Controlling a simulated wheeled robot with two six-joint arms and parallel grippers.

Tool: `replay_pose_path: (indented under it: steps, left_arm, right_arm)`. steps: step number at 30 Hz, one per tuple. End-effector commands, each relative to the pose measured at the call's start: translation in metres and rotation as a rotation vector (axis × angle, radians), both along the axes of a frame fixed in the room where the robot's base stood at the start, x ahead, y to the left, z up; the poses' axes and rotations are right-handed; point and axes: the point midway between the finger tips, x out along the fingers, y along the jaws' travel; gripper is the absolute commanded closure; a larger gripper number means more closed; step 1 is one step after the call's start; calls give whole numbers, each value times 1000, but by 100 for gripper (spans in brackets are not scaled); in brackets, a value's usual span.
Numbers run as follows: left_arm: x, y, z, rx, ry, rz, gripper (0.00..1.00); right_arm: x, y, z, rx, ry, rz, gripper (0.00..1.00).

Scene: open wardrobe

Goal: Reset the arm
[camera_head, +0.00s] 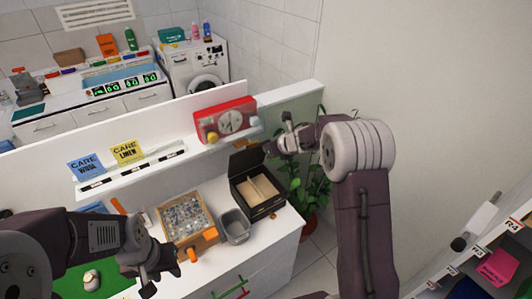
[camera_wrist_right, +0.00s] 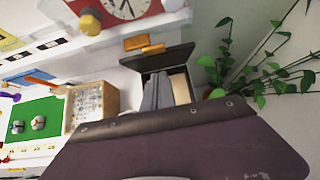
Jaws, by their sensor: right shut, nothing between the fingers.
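My right arm rises at the right of the head view and bends left at a pale ribbed joint. Its gripper (camera_head: 284,136) is shut and empty, held in the air by the upper right end of the white counter, near the open black box (camera_head: 262,208). My left gripper (camera_head: 152,284) is low at the left, over the counter front near the wooden tray's orange handle. I cannot make out whether its fingers are apart. The right wrist view is partly covered by a dark purple part of me, and the box (camera_wrist_right: 183,57) shows beyond it.
On the counter are a wooden tray (camera_head: 163,218) of small pieces, a grey bin (camera_head: 236,227) and a green mat (camera_head: 108,281). A red clock box (camera_head: 225,119) stands on the ledge. A plant (camera_head: 312,171) is beside the counter, and a shelf (camera_head: 489,262) is at the right.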

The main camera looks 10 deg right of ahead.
Motion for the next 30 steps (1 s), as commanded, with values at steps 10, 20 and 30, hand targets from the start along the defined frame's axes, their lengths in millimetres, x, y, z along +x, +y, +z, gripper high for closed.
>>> replay_pose_path:
  steps: [10,20,30]
  left_arm:
    - [0,0,3,0,0,0,64]
    - [-1,0,-72,0,0,0,64]
    - [-1,-1,-136,0,0,0,64]
  right_arm:
    - [-10,-4,15,1,0,-1,100]
    - [-27,27,-7,67,-63,-20,100]
    - [-180,-26,-127,1054,313,-1553,100]
